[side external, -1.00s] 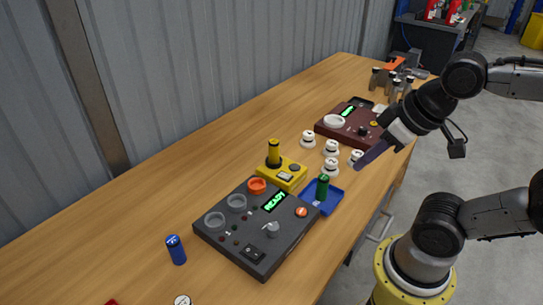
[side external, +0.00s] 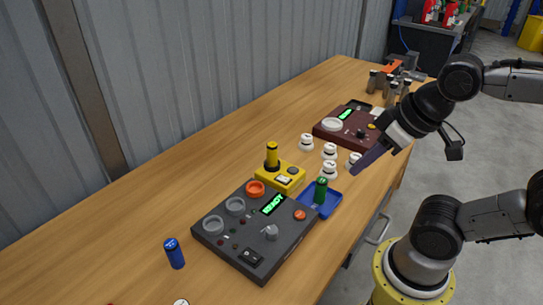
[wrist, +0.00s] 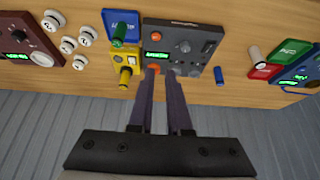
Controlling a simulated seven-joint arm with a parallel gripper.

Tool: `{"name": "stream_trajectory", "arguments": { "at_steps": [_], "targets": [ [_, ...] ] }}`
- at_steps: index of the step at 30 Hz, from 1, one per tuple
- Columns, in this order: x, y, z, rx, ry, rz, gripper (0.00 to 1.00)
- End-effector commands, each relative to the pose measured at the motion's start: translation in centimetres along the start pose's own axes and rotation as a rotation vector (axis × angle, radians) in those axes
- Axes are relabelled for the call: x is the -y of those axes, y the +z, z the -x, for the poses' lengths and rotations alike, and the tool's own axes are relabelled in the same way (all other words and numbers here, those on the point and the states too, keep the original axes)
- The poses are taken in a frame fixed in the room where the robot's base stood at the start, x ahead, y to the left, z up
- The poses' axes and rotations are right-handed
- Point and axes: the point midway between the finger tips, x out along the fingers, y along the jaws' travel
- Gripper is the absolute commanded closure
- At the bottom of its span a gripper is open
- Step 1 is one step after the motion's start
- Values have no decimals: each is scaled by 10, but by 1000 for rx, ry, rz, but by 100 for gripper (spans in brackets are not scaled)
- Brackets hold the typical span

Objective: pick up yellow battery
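The yellow battery (side external: 272,155) stands upright on a yellow box (side external: 290,183) with a small panel, behind the dark grey console. In the wrist view the yellow battery (wrist: 125,77) is left of the fingertips, at the end of the yellow box (wrist: 128,58). My gripper (side external: 354,170) is in the air over the right side of the table, to the right of the yellow battery and apart from it. In the wrist view my gripper (wrist: 161,72) shows two purple fingers with a gap between them and nothing held.
The grey console (side external: 245,235) has round sockets and a green display. A green battery (side external: 321,190) stands in a blue tray (side external: 333,204). A blue battery (side external: 174,253) stands front left. Several white knobs (side external: 329,150) and a maroon console (side external: 345,133) lie farther back. The back left tabletop is clear.

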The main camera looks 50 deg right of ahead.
Motion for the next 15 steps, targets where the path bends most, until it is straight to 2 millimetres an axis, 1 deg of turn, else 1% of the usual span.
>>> {"name": "stream_trajectory", "arguments": {
  "at_steps": [1,5,6,8,9,15],
  "targets": [
    [0,0,0,0,0,0,73],
    [0,0,0,0,0,0,50],
    [0,0,0,0,0,0,42],
    [0,0,0,0,0,0,32],
    [0,0,0,0,0,0,24],
    [0,0,0,0,0,0,23]
  ]
}}
